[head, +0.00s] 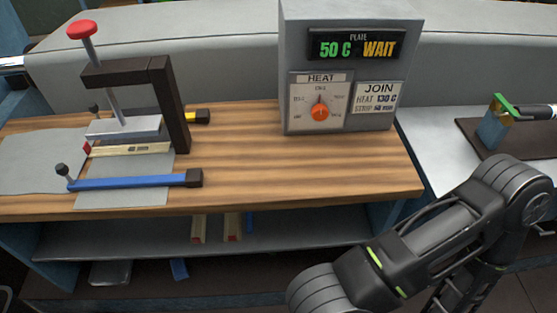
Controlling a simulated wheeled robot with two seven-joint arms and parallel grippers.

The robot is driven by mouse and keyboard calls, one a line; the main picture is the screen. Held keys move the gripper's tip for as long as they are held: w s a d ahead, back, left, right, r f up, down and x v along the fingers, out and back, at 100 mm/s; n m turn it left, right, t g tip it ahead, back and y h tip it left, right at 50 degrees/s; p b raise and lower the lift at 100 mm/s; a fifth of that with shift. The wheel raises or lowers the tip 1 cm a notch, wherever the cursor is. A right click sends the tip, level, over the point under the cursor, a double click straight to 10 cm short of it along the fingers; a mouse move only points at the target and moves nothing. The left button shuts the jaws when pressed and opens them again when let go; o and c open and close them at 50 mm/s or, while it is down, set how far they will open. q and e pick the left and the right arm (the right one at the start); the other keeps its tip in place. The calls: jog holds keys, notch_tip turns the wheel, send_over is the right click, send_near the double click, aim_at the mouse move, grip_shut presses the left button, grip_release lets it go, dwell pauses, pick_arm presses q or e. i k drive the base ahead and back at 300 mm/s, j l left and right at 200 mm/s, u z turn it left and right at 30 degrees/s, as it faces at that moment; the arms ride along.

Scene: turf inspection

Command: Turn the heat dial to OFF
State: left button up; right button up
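The heat dial (319,112) is an orange knob on a pale plate headed HEAT, low on the front of a grey control box (298,55). Its dark pointer stands about straight up, at the top label. Several small labels ring the dial, too small to read surely. The plate display (357,47) above it reads 50 C WAIT. Nothing touches the dial. My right arm (430,245) crosses the lower right, in front of the bench and well apart from the dial; its gripper does not show. My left gripper does not show either.
The control box stands on a wooden bench (240,165), with clear wood before it. A clamp press with a red knob (81,29) and a blue bar (130,183) stand at left. A JOIN card (377,97) is beside the dial. A dark mat (535,140) lies at right.

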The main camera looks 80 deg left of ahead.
aim_at(319, 113)
jog(key=k+j, duration=0.25)
jog(key=k, duration=0.15)
jog(key=k+j, duration=0.25)
jog(key=k, duration=0.2)
jog(key=u, duration=3)
